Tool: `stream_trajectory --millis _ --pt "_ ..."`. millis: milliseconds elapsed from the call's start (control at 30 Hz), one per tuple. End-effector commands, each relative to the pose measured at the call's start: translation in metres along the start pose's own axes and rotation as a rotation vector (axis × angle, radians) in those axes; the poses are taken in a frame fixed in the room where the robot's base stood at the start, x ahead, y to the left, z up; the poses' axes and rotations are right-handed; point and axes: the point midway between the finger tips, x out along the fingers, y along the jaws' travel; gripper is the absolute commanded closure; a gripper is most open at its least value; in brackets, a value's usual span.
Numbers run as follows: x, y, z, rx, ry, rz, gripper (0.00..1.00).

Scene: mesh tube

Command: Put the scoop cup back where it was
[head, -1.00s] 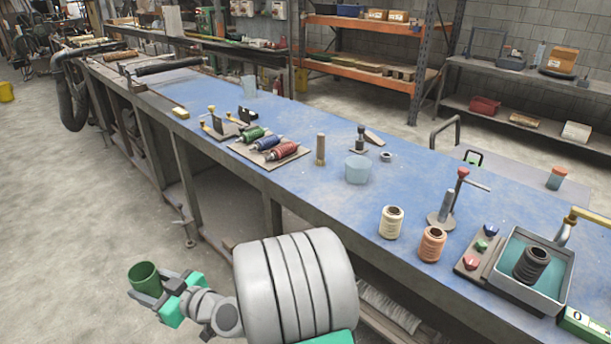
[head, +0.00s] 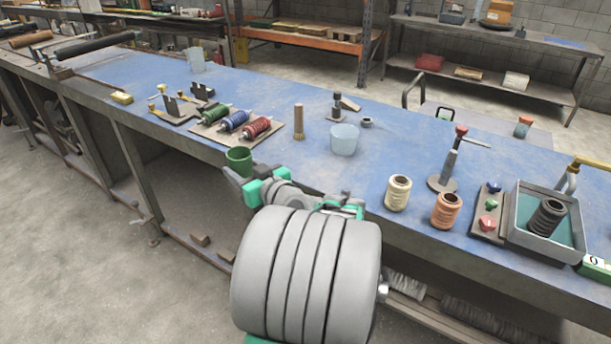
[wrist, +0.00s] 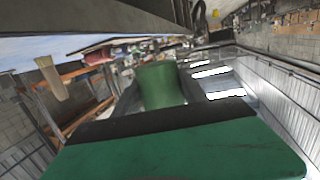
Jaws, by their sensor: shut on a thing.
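The scoop cup is a small green cup (head: 239,160). In the head view it is at the end of my gripper (head: 246,176), at the near edge of the blue bench top (head: 290,185), in front of the rack of spools. My gripper is shut on the cup. In the wrist view the green cup (wrist: 160,86) shows between the fingers, beyond the green gripper body. The cup looks upright in the head view. I cannot tell how high it is above the bench edge.
Behind the cup lies a board with green, blue and red spools (head: 236,122). A brush (head: 298,122) and a pale translucent cup (head: 344,139) stand farther right. Cream (head: 398,193) and orange (head: 445,210) thread spools, a clamp stand (head: 450,165) and a grey tray (head: 519,236) stand near the right.

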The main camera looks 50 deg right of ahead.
Motion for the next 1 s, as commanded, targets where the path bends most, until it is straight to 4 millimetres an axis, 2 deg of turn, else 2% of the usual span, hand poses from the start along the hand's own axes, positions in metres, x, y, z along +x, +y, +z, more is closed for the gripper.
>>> stream_trajectory --millis 33,100,200,333,400,500,567,633,867,1000 --pt "-0.015 0.037 -0.003 0.002 0.002 0.072 0.98" --pt "-0.04 0.08 -0.012 0.014 0.0 0.162 0.98" --pt "-0.08 0.133 -0.024 0.031 -0.007 0.285 0.98" --pt "-0.126 0.179 -0.035 0.05 -0.013 0.409 0.98" --pt "-0.143 0.193 -0.039 0.058 -0.016 0.451 0.98" --pt "-0.155 0.203 -0.042 0.065 -0.019 0.483 0.98" --pt "-0.152 0.204 -0.042 0.068 -0.019 0.487 0.98" --pt "-0.137 0.203 -0.039 0.069 -0.021 0.482 0.98" --pt "-0.067 0.201 -0.019 0.069 -0.022 0.479 0.98" --pt "-0.036 0.202 0.01 0.07 -0.024 0.483 0.98"
